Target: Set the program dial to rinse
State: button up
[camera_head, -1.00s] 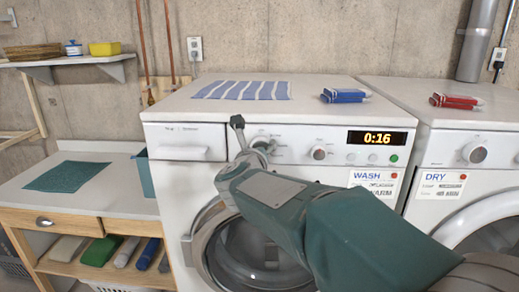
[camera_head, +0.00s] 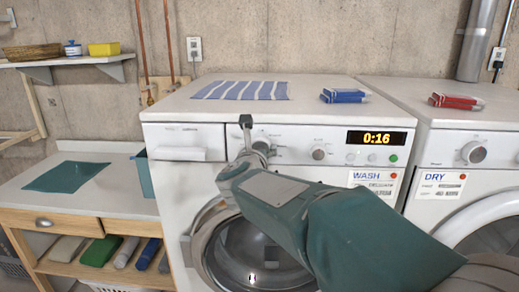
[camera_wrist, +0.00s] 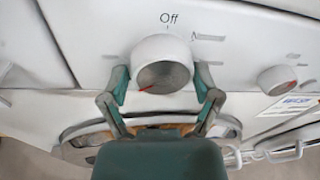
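The program dial (camera_wrist: 163,68) is a white round knob with a grey face on the washer's front panel. Its red mark points to the lower left, and "Off" is printed above it. Other labels around it are too blurred to read. My gripper (camera_wrist: 161,80) has its fingers spread, one on each side of the dial, with what looks like a narrow gap at each side. In the head view my gripper (camera_head: 252,135) is at the washer's panel and partly hides the dial (camera_head: 262,144). The washer (camera_head: 330,172) display reads 0:16.
A smaller knob (camera_wrist: 277,79) is right of the dial. A drawer (camera_head: 186,153) is to its left, and the round door (camera_head: 212,250) is below. The dryer (camera_head: 435,150) stands at the right. A striped cloth (camera_head: 242,90) and blue boxes (camera_head: 345,95) lie on top.

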jog(key=shift+a+r, duration=0.1)
jog(key=shift+a, duration=0.05)
jog(key=s+a+r, duration=0.1)
jog(key=s, duration=1)
jog(key=shift+s+a, duration=0.35)
jog(key=shift+a, duration=0.05)
jog(key=shift+r, duration=0.1)
